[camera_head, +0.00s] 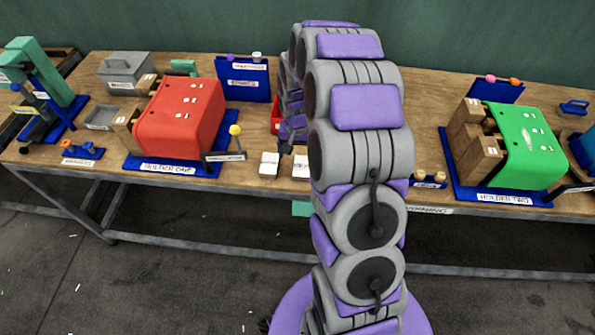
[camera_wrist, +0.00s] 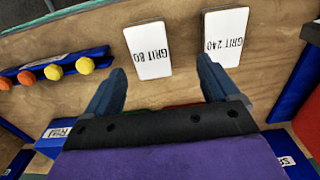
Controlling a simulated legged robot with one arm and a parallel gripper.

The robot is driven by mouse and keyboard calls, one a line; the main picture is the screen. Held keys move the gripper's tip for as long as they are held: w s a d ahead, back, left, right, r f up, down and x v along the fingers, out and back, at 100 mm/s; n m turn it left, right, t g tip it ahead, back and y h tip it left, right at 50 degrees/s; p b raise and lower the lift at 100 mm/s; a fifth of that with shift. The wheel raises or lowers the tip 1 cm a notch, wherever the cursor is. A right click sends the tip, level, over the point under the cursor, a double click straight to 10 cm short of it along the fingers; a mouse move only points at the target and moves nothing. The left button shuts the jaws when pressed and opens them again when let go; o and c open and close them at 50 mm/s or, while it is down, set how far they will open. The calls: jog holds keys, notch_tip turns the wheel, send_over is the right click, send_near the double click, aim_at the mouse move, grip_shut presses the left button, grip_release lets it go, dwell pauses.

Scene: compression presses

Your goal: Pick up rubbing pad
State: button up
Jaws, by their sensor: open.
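Two white blocks that look like rubbing pads lie flat on the wooden bench. In the wrist view one reads "GRIT 80" (camera_wrist: 149,50) and the other "GRIT 240" (camera_wrist: 225,36), both upside down. In the head view the white blocks show as a left one (camera_head: 269,164) and a right one (camera_head: 300,167), partly beside my arm. My gripper (camera_wrist: 161,70) is open and empty above the bench. Its left finger is near the lower left of the GRIT 80 block, and its right finger reaches the lower edge of the GRIT 240 block. The head view mostly hides my gripper behind my arm.
A red press (camera_head: 182,118) stands left on the wooden bench (camera_head: 235,185), and a green press (camera_head: 525,145) stands right. A yellow-knobbed lever (camera_head: 236,131) rises close to the left block. A blue rack with orange and yellow balls (camera_wrist: 54,72) is left in the wrist view.

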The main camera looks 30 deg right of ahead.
aim_at(303, 165)
jog(key=shift+d+f, duration=0.3)
jog(key=shift+f, duration=0.05)
jog(key=shift+s+d+f+b, duration=0.25)
jog(key=shift+d+f+b, duration=0.05)
jog(key=shift+d+f, duration=0.5)
jog(key=f, duration=0.1)
jog(key=f+b, duration=0.1)
jog(key=f, duration=0.1)
jog(key=shift+s+a+f, duration=0.15)
jog(key=shift+a+f, duration=0.05)
jog(key=shift+f, duration=0.05)
jog(key=shift+a+f, duration=0.1)
jog(key=shift+a, duration=0.65)
jog(key=shift+d, duration=0.9)
jog(key=c, duration=0.6)
jog(key=shift+d, duration=0.1)
jog(key=shift+c, duration=1.4)
jog(key=shift+a, duration=0.85)
jog(key=shift+c, duration=1.3)
jog(key=shift+d+r, duration=0.55)
notch_tip(303, 165, up, 3)
jog(key=shift+r+p, duration=0.1)
jog(key=shift+p, duration=0.55)
jog(key=s+d+p, duration=0.2)
jog(key=s, duration=1.3)
jog(key=shift+s+r, duration=0.4)
jog(key=shift+r, duration=0.05)
